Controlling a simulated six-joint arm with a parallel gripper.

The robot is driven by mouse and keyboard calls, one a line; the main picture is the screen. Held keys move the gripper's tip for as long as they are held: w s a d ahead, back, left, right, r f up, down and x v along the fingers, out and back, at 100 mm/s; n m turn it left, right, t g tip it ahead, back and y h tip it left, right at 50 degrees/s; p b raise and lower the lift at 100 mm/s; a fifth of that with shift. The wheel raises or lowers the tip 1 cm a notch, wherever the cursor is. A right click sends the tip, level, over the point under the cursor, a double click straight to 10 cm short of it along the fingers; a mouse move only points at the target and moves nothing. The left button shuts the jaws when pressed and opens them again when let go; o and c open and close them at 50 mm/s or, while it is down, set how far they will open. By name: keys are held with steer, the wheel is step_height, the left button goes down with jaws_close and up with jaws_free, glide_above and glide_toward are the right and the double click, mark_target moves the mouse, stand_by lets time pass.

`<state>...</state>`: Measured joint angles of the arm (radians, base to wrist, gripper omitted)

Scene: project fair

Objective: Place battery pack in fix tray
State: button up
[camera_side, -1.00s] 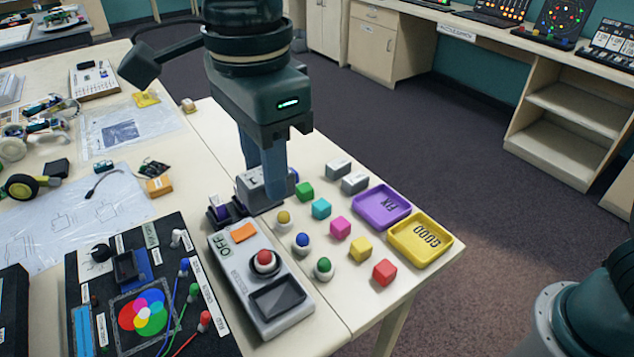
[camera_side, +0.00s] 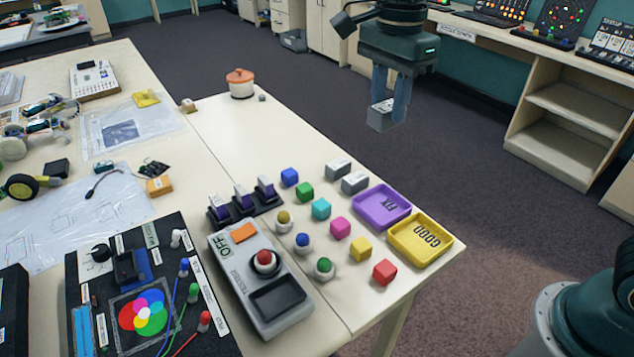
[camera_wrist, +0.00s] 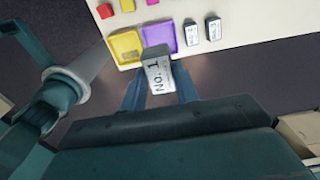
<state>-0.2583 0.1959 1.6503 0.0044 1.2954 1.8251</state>
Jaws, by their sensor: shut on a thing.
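My gripper (camera_side: 388,101) is shut on a grey battery pack (camera_side: 381,114) and holds it high, beyond the table's far right edge in the side view. In the wrist view the held pack (camera_wrist: 158,75) is labelled "NO. 1" and sits between the fingers. The purple fix tray (camera_side: 363,218) lies on the table, lower than the pack, and looks empty. In the wrist view the fix tray (camera_wrist: 167,29) is partly hidden behind the pack. Two other grey packs, one (camera_side: 338,168) and another (camera_side: 355,182), lie beside the fix tray.
The yellow "GOOD" tray (camera_side: 442,254) stands next to the fix tray and looks empty. Several coloured cubes, knobbed pieces and a grey button box (camera_side: 262,280) cover the near table. An orange-lidded pot (camera_side: 240,83) stands farther back. Table space behind the cubes is clear.

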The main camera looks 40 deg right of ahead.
steer(key=shift+s+d+f, duration=0.1)
steer(key=shift+d+f, duration=0.05)
steer(key=shift+d, duration=1.1)
glide_above(381, 209)
step_height(381, 209, down, 16)
steer(key=shift+r, duration=0.15)
steer(key=shift+f, duration=2.15)
steer(key=shift+f, duration=0.15)
steer(key=o, duration=1)
